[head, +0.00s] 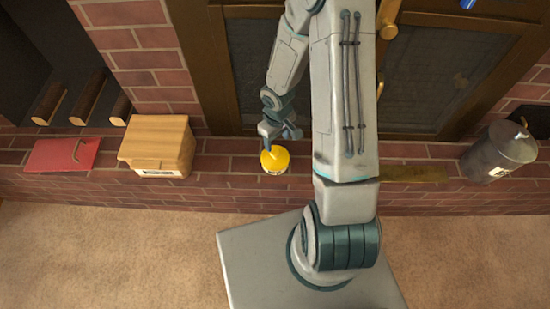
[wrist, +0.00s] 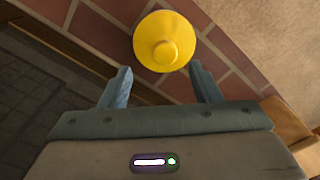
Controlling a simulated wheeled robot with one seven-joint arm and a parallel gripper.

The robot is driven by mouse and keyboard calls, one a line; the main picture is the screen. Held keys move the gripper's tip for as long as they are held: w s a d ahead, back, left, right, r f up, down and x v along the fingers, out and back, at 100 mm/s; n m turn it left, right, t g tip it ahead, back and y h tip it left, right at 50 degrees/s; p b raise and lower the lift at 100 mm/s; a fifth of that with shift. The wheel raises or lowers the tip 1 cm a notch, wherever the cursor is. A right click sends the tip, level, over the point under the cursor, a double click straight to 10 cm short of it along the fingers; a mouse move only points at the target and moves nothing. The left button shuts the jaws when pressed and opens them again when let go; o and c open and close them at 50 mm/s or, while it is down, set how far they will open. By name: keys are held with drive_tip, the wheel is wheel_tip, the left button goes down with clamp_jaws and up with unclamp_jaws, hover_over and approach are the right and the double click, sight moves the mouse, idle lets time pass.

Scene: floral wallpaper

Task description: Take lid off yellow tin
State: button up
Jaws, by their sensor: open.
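The yellow tin (head: 275,160) stands on the brick ledge, with my gripper (head: 282,132) just behind it in the head view. In the wrist view the tin's round yellow lid (wrist: 164,42) with its raised knob faces the camera. The lid sits on the tin, whose sides are mostly hidden below it. My gripper (wrist: 160,85) is open and empty. Its two blue-grey fingers point toward the lid, one to each side of its near edge. I cannot tell the height gap between the fingertips and the lid.
A wooden box (head: 158,146) and a red flat object (head: 62,155) stand left on the brick ledge (head: 225,165). A grey metal canister (head: 500,150) is at the right. Dark framed doors (head: 440,75) rise behind the ledge. The ledge beside the tin is clear.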

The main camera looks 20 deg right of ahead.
sight(275, 151)
wheel_tip(275, 151, down, 3)
drive_tip(key=shift+r+b, duration=0.15)
drive_tip(key=shift+b, duration=0.15)
drive_tip(key=f, duration=0.1)
drive_tip(key=f+b, duration=0.1)
drive_tip(key=f, duration=0.1)
drive_tip(key=f+b, duration=0.1)
drive_tip(key=f, duration=0.1)
drive_tip(key=shift+a, duration=0.35)
drive_tip(key=c, duration=1.1)
